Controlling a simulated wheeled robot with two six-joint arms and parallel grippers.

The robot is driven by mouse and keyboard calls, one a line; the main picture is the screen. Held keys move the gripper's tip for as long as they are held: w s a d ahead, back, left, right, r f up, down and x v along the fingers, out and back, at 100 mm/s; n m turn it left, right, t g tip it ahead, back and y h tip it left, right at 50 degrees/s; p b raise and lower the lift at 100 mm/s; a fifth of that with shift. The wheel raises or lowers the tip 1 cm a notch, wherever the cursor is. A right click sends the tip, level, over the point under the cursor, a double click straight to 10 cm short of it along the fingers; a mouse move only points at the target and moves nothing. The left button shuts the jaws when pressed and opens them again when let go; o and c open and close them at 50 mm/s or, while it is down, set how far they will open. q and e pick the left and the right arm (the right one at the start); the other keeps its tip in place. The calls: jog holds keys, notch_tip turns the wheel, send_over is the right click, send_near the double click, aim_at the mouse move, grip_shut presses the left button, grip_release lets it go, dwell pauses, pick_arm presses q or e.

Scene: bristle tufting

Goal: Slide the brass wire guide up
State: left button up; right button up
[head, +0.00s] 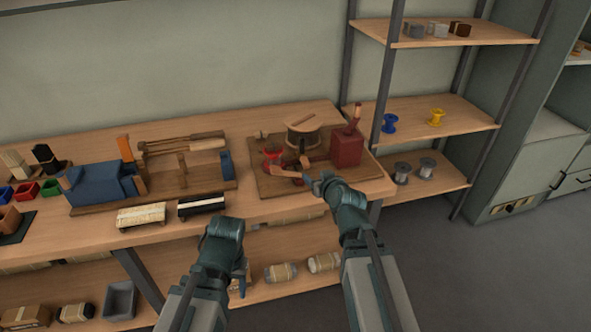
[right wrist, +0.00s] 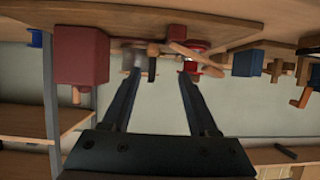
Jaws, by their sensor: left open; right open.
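The winding station's wooden board (head: 270,185) lies at the right end of the bench, with a red block (head: 346,147), a large wooden-topped spool (head: 302,133) and a small red spool (head: 272,155). A small brownish upright piece (right wrist: 152,62), possibly the brass wire guide, shows in the right wrist view between my finger lines; I cannot tell its exact shape or height. My right gripper (head: 316,184) is open at the board's front edge; its spread fingers also show in the right wrist view (right wrist: 159,72), with nothing clearly held. My left gripper (head: 240,281) is open, low before the bench.
A blue clamp block (head: 100,184) and wooden tools sit left on the bench. Two bristle bundles (head: 142,214) lie near its front edge. A rack (head: 465,125) with blue and yellow spools stands right. The floor (head: 470,270) at right is clear.

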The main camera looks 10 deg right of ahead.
aim_at(306, 162)
jog(key=shift+t+h, duration=0.3)
jog(key=b+x, duration=0.1)
jog(key=x, duration=0.3)
jog(key=b+x, duration=0.2)
jog(key=x, duration=0.3)
jog(key=d+b+x, duration=0.1)
jog(key=b+x, duration=0.1)
jog(key=x, duration=0.3)
jog(key=shift+w+r, duration=0.1)
jog(key=shift+r, duration=0.1)
grip_shut()
dwell(0.9)
